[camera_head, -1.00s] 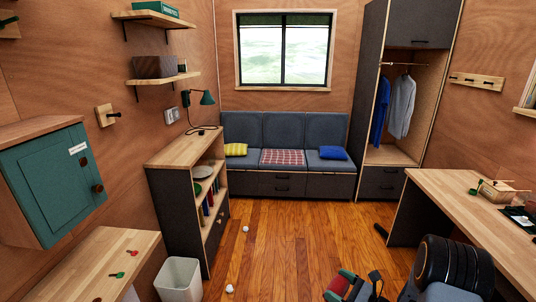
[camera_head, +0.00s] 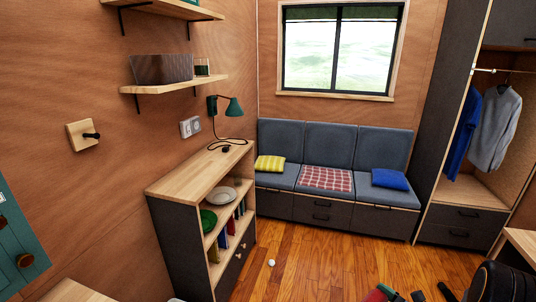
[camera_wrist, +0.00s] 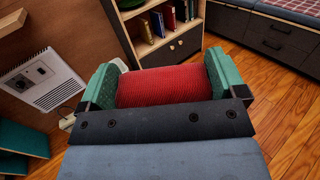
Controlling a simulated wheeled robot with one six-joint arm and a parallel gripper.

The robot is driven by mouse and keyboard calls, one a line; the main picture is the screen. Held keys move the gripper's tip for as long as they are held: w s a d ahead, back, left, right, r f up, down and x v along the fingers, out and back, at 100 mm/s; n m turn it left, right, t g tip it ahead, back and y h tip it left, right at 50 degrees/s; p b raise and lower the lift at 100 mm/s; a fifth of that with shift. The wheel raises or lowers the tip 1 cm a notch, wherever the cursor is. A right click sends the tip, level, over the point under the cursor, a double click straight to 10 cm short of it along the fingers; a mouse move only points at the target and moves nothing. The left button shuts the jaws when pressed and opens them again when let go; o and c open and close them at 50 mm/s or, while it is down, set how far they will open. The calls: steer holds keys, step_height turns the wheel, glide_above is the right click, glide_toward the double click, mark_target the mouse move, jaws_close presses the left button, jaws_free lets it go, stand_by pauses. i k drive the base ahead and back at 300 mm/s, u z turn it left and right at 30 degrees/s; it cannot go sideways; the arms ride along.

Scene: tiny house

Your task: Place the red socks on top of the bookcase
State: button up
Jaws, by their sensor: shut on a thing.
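The red socks (camera_wrist: 163,87) show in the wrist view as a red knitted bundle. My gripper (camera_wrist: 160,84) is shut on them, with a green finger on each side. In the head view my gripper (camera_head: 383,294) is at the bottom edge, with a little red showing. The bookcase (camera_head: 167,186) stands against the left wall, with a light wood top and dark sides. In the wrist view the bookcase's lower shelf and drawer (camera_wrist: 177,50) are ahead, beyond the socks.
Wall shelves (camera_head: 178,86) hang above the bookcase. A grey sofa (camera_head: 331,205) with cushions stands at the back, and an open wardrobe (camera_head: 463,193) is at right. A small white object (camera_head: 271,263) lies on the wood floor. A white wall heater (camera_wrist: 43,80) is at left in the wrist view.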

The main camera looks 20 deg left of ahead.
mark_target(209, 160)
steer(key=i, duration=2.6)
steer(key=u, duration=2.15)
